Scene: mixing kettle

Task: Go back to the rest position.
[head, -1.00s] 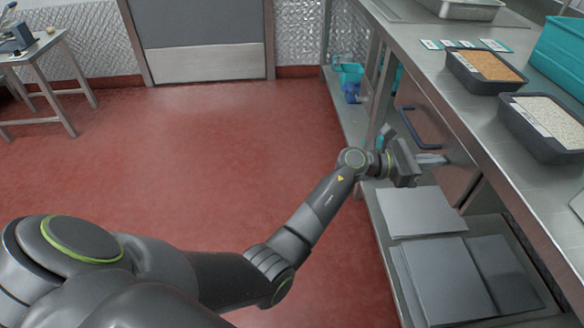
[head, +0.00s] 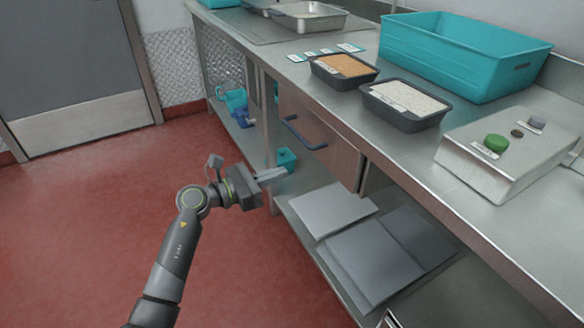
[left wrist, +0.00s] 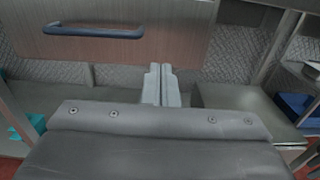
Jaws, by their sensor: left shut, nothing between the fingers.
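My left gripper (head: 272,176) is in front of the steel counter, beside the lower shelf and below the drawer with the dark blue handle (head: 305,135). Its fingers are together and hold nothing. In the left wrist view the closed fingers (left wrist: 161,86) point toward the space under the drawer, and the drawer handle (left wrist: 93,31) shows at upper left. The fingers are apart from the handle. The drawer looks shut. My right gripper is not in view.
The counter holds a tray of orange grains (head: 343,68), a tray of white grains (head: 405,103), a teal crate (head: 460,68) and a control box with a green button (head: 496,143). Grey sheets (head: 372,258) lie on the lower shelf. Red floor (head: 70,225) at left is clear.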

